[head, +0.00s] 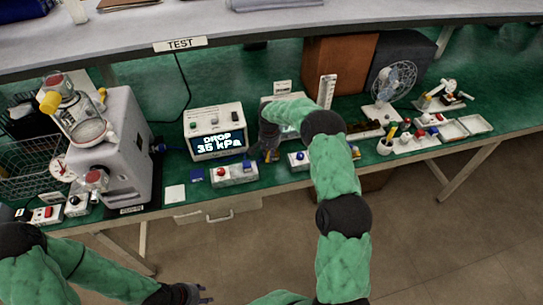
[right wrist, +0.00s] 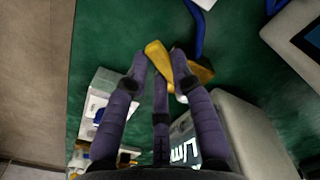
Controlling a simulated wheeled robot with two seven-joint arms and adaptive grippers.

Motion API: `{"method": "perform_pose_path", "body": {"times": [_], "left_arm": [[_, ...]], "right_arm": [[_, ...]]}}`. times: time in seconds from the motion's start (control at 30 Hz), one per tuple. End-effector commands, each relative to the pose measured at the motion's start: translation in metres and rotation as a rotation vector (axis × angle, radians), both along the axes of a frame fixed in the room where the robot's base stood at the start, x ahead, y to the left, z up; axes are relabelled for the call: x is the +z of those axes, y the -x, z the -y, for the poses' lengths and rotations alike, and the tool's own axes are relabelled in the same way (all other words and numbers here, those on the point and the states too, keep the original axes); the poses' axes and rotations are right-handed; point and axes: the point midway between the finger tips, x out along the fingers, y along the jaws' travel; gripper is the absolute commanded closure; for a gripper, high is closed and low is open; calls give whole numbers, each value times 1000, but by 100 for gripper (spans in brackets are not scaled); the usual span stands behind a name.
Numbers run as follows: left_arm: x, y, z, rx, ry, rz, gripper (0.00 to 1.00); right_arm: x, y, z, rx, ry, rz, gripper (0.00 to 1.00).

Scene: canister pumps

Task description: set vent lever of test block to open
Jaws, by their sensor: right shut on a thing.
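My right gripper (head: 268,153) is over the bench between the pressure display and a white device, partly hidden by its own arm. In the right wrist view its purple fingers (right wrist: 162,68) are closed around a yellow lever (right wrist: 154,54). More yellow shows just right of the fingers. The block under the lever is mostly hidden, and I cannot read a lever marking. My left gripper (head: 190,294) is low in the head view, clear of the bench, and its opening is too small to judge.
The display (head: 217,143) reads "DROP 35 kPa". Another blue-button box (right wrist: 97,108) lies close to my right fingers. A grey pump machine (head: 122,140) stands left. A blue hose (right wrist: 197,28) runs near the lever.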

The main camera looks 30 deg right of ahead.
Motion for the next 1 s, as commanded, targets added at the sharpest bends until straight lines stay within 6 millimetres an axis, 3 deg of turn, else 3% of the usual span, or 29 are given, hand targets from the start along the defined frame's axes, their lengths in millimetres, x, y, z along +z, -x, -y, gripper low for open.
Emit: {"method": "perform_pose_path", "body": {"times": [0.6,0.63,0.7,1.0], "left_arm": [[-2,0,0,0,0,0,60],[-2,0,0,0,0,0,60],[-2,0,0,0,0,0,60],[-2,0,0,0,0,0,60]], "right_arm": [[0,-1,-2,-45,-1,-1,100],[0,-1,-2,-44,-1,-1,70],[0,-1,-2,-44,-1,-1,51],[0,-1,-2,-43,0,0,51]]}}
